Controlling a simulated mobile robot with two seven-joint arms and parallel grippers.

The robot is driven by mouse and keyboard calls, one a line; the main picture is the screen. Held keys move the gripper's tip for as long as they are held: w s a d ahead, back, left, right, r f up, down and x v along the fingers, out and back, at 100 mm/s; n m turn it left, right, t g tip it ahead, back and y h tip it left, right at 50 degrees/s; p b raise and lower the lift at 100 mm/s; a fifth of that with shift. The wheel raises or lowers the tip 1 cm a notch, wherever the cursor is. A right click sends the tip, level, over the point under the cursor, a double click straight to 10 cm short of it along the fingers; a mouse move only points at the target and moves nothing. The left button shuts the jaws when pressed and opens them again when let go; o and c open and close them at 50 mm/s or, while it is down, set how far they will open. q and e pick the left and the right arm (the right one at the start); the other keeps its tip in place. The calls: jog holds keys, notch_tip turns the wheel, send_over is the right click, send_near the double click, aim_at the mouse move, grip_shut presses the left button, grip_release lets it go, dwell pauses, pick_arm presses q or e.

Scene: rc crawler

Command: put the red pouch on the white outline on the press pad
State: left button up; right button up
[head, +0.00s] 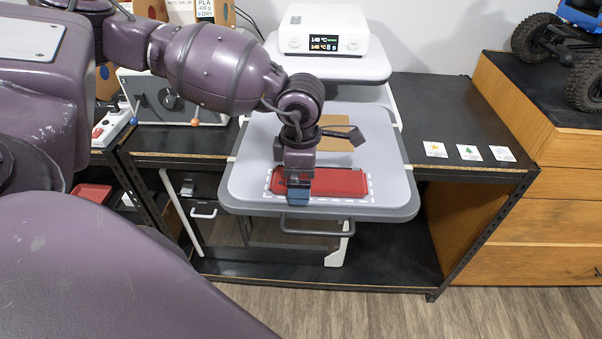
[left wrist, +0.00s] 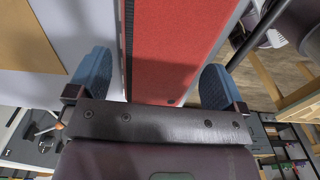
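The red pouch (head: 340,182) lies flat on the light grey press pad (head: 250,140), near its front edge. The white dashed outline (head: 371,188) shows around the pouch, which appears to lie inside it. My left gripper (head: 298,197) points down over the left half of the pouch and hides part of it. In the left wrist view, its two blue fingers (left wrist: 155,78) are wide apart. The red pouch (left wrist: 175,45) shows beyond and between them, and no finger clearly presses on it. My right gripper is not in view.
A tan square (head: 335,128) lies on the pad behind the pouch. The white press head (head: 325,35) with its display stands above the back. Several small cards (head: 470,152) lie on the black bench (head: 450,110) at right. A wooden drawer unit (head: 550,205) stands further right.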

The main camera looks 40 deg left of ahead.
pick_arm(q)
jog(key=shift+r, duration=0.25)
notch_tip(320, 180, up, 12)
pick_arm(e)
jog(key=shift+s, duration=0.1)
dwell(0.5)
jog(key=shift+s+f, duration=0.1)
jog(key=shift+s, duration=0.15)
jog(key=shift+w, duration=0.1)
